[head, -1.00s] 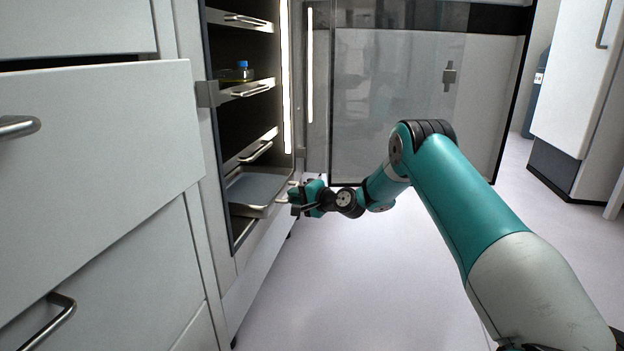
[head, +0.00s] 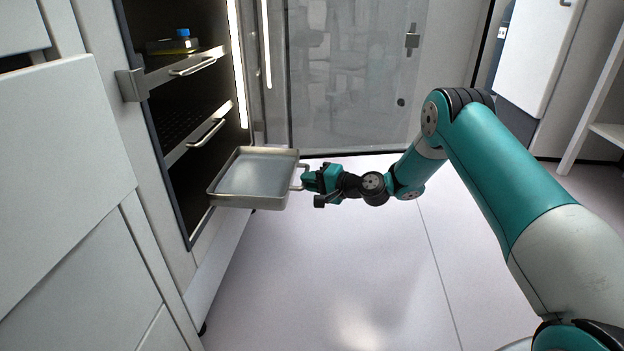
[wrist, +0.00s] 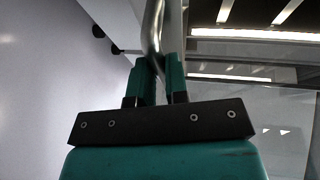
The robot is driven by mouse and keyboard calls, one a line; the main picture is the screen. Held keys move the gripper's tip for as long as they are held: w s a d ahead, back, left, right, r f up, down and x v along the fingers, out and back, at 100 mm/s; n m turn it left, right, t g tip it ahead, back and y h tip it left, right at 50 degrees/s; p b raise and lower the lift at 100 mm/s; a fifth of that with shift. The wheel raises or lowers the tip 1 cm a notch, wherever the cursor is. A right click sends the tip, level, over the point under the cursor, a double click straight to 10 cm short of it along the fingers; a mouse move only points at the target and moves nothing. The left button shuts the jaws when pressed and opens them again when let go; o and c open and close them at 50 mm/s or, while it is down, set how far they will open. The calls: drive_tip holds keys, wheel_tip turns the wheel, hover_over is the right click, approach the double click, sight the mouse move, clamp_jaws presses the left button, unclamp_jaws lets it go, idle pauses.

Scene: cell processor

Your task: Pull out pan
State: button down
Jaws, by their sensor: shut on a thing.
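The pan (head: 252,175) is a shallow grey metal tray with a raised rim and a loop handle on its right side. In the head view it sticks out of the lower part of the open cabinet (head: 182,150), roughly level. My gripper (head: 305,181) is at the pan's right side, shut on the handle. In the wrist view the two fingers (wrist: 158,82) close around the metal handle bar (wrist: 152,35). The pan's left end is near the cabinet opening; I cannot tell whether it still rests on a support inside.
Above the pan are two shelves with handles (head: 193,67); the upper one holds a blue-capped bottle (head: 182,42). The cabinet's glass door (head: 355,80) stands open behind. Closed drawers (head: 70,170) are at the left. The floor (head: 330,270) below and to the right is clear.

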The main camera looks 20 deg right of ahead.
drive_tip(key=shift+d, duration=0.1)
drive_tip(key=c, duration=1.4)
unclamp_jaws()
drive_tip(key=p+v, duration=0.7)
drive_tip(key=v, duration=1)
drive_tip(key=shift+s+r, duration=0.15)
